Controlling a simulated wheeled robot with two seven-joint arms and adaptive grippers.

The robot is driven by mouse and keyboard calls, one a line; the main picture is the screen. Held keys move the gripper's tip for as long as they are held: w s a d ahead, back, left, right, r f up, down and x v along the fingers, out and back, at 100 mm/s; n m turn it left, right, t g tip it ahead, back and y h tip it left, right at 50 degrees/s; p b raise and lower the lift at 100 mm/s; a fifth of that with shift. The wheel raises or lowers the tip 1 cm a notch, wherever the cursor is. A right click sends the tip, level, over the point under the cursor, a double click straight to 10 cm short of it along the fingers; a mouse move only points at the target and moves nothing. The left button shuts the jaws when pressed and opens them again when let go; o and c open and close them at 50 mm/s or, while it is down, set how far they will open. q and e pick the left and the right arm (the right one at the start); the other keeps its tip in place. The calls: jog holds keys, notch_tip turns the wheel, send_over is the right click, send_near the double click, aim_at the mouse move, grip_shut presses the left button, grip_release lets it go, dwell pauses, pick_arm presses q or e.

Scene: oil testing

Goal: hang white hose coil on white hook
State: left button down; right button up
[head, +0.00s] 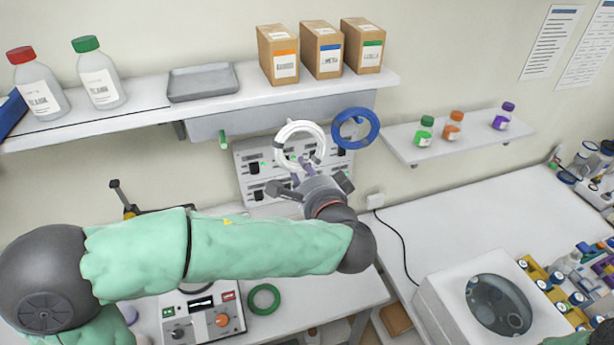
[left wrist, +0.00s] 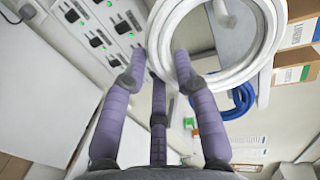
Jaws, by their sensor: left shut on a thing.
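The white hose coil (head: 300,125) is upright in front of the grey panel box below the shelf. My left gripper (head: 303,172) is shut on its lower part. In the left wrist view the white coil (left wrist: 222,80) fills the upper middle, with my purple gripper fingers (left wrist: 162,62) at its lower left rim. A grey-purple piece shows through the ring's opening; I cannot tell what it is. I cannot tell whether the coil touches anything on the wall. My right gripper is not in view.
A blue coil (head: 373,128) hangs just right of the white one, below the shelf (head: 130,118). A green peg (head: 222,139) sticks out at the left. The switch panel (head: 250,152) is behind. A green coil (head: 264,299) lies on the bench.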

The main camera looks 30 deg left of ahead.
pick_arm(q)
jog(key=shift+x, duration=1.35)
jog(key=shift+w+a+f+b, duration=0.25)
jog(key=shift+w+a+b, duration=0.15)
jog(key=shift+b, duration=0.35)
jog(key=shift+a+f+b, duration=0.1)
jog(key=shift+a+b, duration=0.05)
jog(key=shift+b, duration=0.4)
jog(key=c, duration=0.9)
grip_release()
jog(key=v, duration=1.2)
